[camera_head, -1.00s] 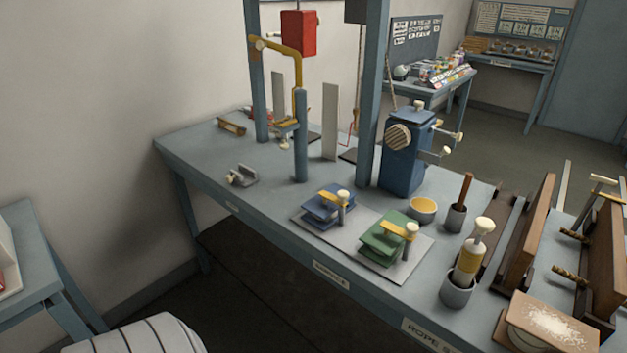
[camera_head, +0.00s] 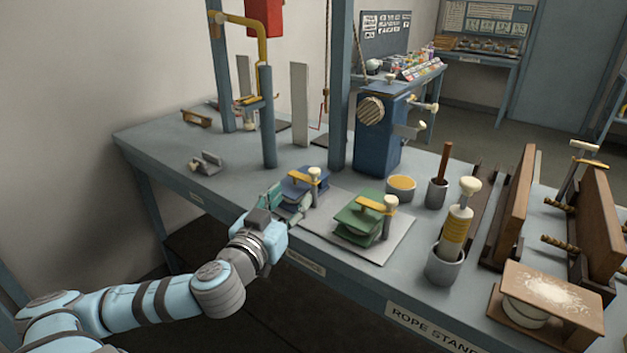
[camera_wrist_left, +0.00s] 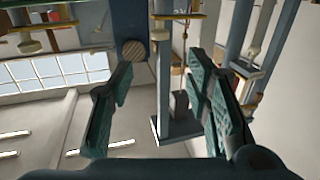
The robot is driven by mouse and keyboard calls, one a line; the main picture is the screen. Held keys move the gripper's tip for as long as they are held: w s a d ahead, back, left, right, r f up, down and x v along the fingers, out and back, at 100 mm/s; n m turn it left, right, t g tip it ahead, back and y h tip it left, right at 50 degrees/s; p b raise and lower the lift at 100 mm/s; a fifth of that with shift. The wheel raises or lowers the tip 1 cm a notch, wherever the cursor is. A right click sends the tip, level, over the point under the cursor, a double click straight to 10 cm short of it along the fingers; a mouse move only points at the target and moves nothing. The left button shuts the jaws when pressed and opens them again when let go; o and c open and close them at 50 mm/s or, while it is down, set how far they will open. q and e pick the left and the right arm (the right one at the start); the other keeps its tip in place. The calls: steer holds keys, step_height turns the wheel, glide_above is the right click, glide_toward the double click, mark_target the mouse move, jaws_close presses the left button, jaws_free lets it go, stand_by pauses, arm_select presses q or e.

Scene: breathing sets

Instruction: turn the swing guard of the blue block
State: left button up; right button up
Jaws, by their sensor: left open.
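The blue block (camera_head: 301,196) sits on the pale plate at the table's front. Its yellow swing guard (camera_head: 302,179) lies across its top, with a pale knob (camera_head: 315,172) on a post at its right end. My left gripper (camera_head: 283,203) is at the block's front left side, low and close to it. The gripper partly hides the block, and I cannot tell whether it touches it. In the left wrist view its two green fingers (camera_wrist_left: 162,105) are spread wide, with nothing held between them. I cannot clearly make out the blue block in that view. My right gripper does not show.
A green block (camera_head: 358,222) with its own yellow guard stands right of the blue one on the plate (camera_head: 388,248). A yellow-topped cup (camera_head: 401,187), a blue crank box (camera_head: 378,140) and a blue post (camera_head: 268,120) stand behind. A small grey bracket (camera_head: 207,163) lies left.

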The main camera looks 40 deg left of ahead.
mark_target(312, 173)
arm_select(q)
steer(key=b+x, duration=0.2)
steer(key=x, duration=1.1)
steer(key=shift+w+f, duration=0.15)
steer(key=shift+w, duration=0.05)
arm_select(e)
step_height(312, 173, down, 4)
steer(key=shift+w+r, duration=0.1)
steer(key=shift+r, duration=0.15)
arm_select(q)
jaws_close()
